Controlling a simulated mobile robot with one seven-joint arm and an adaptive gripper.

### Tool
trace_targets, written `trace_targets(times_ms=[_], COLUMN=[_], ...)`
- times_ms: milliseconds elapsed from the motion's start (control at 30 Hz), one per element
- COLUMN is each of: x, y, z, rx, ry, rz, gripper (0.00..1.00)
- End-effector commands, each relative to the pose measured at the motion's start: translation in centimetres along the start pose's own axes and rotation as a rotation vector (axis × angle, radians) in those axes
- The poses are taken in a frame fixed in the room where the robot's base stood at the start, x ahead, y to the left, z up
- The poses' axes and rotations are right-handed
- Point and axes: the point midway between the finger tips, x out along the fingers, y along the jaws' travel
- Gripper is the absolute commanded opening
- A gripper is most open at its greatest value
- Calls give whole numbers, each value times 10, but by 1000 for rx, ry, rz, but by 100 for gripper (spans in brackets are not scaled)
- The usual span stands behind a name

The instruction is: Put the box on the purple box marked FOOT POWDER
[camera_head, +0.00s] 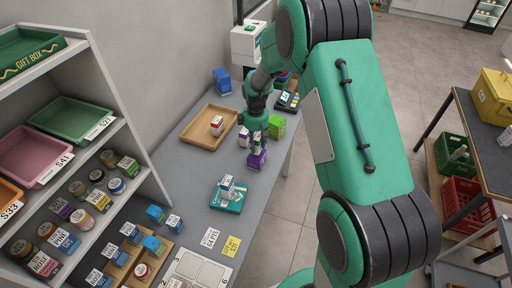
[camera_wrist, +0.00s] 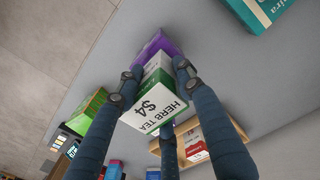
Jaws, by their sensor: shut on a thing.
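My gripper (camera_head: 255,142) is shut on a white and green box marked HERB TEA (camera_wrist: 154,106), with the fingers (camera_wrist: 157,72) on its two sides. In the head view the held box is mostly hidden by the gripper. A purple box (camera_head: 257,160) stands on the counter right under the gripper. It also shows in the wrist view, as a purple box (camera_wrist: 154,44) just beyond the held box. The two look lined up and close; I cannot tell whether they touch. The purple box's label is not readable.
A white and purple box (camera_head: 243,137) and a green box (camera_head: 277,126) stand close beside my gripper. A wooden tray (camera_head: 190,134) with a red and white box lies to the left. A teal box (camera_head: 220,203) with a small box on it is nearer. The grey counter (camera_head: 185,185) has free room.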

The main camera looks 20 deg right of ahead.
Motion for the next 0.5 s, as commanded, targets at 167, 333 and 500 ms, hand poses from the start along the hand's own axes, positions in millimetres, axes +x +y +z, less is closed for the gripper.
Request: trace_targets(times_ms=[167,333,500], x=[16,17,18], y=[0,0,0], z=[0,0,0], rx=[0,0,0], ry=[1,2,1], rz=[2,2,2], gripper=[10,10,10])
